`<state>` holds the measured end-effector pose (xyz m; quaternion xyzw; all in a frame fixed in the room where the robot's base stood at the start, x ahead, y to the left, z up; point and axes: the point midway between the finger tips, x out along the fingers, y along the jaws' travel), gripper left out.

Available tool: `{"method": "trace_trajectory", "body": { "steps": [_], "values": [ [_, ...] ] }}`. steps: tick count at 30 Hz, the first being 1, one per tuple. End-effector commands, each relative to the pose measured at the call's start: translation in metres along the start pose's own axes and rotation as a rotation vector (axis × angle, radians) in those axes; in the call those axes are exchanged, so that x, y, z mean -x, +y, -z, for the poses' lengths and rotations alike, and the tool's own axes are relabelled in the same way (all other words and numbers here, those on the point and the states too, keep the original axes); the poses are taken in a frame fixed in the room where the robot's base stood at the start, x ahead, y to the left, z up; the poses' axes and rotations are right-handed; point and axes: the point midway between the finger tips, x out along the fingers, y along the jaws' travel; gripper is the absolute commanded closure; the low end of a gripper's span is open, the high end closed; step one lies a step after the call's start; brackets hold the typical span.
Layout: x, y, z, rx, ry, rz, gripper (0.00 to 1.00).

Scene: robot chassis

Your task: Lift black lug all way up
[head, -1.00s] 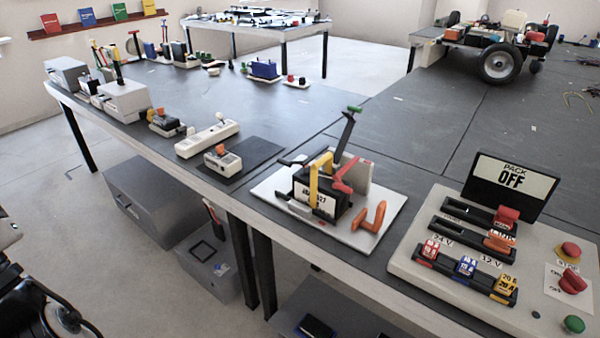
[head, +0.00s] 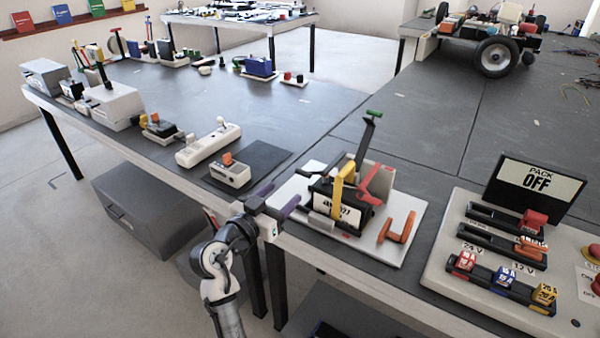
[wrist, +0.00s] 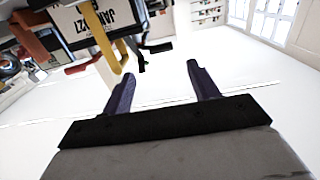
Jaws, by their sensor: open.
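A battery fixture stands on a white board (head: 407,222) at the table's front edge, with a labelled black battery (head: 334,209). A yellow strap (head: 344,183) crosses the battery, and a red lug (head: 375,181) tilts up on its right. The black lug is a small dark piece at the battery's left; in the wrist view the black lug (wrist: 152,48) shows beyond the fingertips, beside the yellow strap (wrist: 102,40). My gripper (head: 284,197) is open and empty, its two purple fingers just left of the battery. In the wrist view the gripper (wrist: 160,75) has nothing between its fingers.
A black lever with a green tip (head: 375,113) rises behind the battery. An orange handle (head: 397,228) stands at its right. A white meter box (head: 230,174) sits left on a dark mat. The switch panel (head: 445,250) is at the right.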

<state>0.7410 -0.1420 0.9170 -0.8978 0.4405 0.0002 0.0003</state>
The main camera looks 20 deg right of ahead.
Motion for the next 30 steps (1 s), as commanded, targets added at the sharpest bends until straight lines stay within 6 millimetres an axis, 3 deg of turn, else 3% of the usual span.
{"method": "trace_trajectory", "body": {
  "steps": [6, 12, 18, 26, 30],
  "values": [
    [-0.049, 0.000, 0.004, 0.001, -0.001, -0.002, 0.40],
    [-0.079, 0.000, 0.003, 0.001, 0.000, 0.000, 0.40],
    [-0.091, -0.001, 0.001, 0.000, 0.000, 0.003, 0.40],
    [-0.092, -0.001, 0.000, 0.000, 0.001, 0.004, 0.40],
    [-0.092, -0.001, 0.000, 0.000, 0.001, 0.004, 0.57]
  ]
}}
